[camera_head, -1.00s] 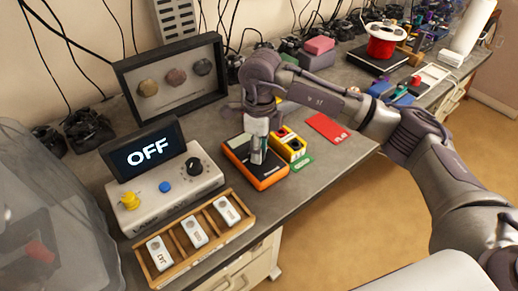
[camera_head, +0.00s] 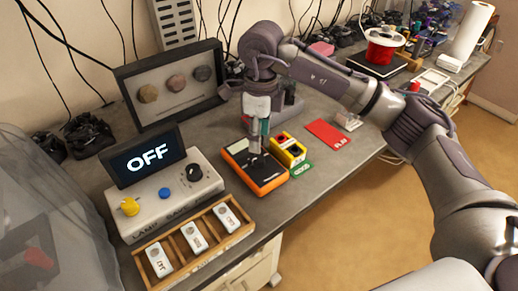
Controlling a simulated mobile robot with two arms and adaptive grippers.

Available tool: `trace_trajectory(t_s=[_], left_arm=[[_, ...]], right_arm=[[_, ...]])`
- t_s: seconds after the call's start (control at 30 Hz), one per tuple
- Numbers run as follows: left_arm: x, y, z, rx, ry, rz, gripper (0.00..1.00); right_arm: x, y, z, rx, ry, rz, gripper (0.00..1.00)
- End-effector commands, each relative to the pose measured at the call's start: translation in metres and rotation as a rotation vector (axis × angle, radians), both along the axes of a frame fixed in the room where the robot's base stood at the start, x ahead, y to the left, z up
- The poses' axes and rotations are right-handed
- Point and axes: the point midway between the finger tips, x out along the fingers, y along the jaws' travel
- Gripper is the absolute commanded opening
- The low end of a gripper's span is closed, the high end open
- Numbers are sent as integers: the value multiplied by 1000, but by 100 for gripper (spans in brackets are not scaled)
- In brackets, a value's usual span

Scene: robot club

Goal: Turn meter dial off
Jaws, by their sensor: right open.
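The meter (camera_head: 270,184) is a black and orange handheld device lying flat on the grey bench, in the middle of the head view. My right gripper (camera_head: 255,148) points down over its far part, with its fingers open. The gripper hides the dial area, so I cannot read the dial's setting or tell whether the fingertips touch it. My left gripper is not in view.
A grey box (camera_head: 168,203) with knobs and a screen (camera_head: 146,157) reading "OFF" stands left of the meter. A wooden rack (camera_head: 184,243) lies in front of it. A yellow block (camera_head: 288,151) and a red card (camera_head: 328,132) lie to the right.

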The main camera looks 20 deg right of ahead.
Motion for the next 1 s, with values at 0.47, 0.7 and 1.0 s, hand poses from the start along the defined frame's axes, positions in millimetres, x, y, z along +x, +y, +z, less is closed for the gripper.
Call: trace_trajectory(t_s=[0.47,0.7,1.0], left_arm=[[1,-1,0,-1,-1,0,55],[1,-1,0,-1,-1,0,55],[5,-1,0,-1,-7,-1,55]], right_arm=[[3,-2,57,1,1,1,57],[3,-2,57,1,1,1,57],[3,-2,57,1,1,1,57]])
